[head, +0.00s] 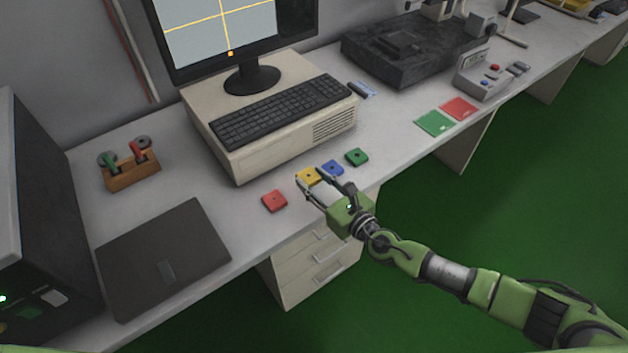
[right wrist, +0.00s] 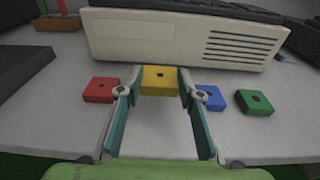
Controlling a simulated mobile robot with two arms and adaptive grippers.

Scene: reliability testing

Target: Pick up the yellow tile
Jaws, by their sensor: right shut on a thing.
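The yellow tile (head: 308,175) is a small square block with a dark hole in its top. It sits at the front of the desk, before the beige computer case. My right gripper (head: 318,182) is shut on it, and in the right wrist view the yellow tile (right wrist: 159,80) is between the two fingertips (right wrist: 159,88). I cannot tell whether the tile touches the desk. A red tile (head: 274,201) lies to its left, and a blue tile (head: 332,168) and a green tile (head: 357,157) to its right. My left gripper is not in view.
The beige computer case (head: 270,150) with a keyboard (head: 280,110) on it stands just behind the tiles. A dark flat panel (head: 163,258) lies at left. A wooden holder (head: 131,178) stands behind it. Green (head: 434,123) and red (head: 459,108) flat squares lie to the right.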

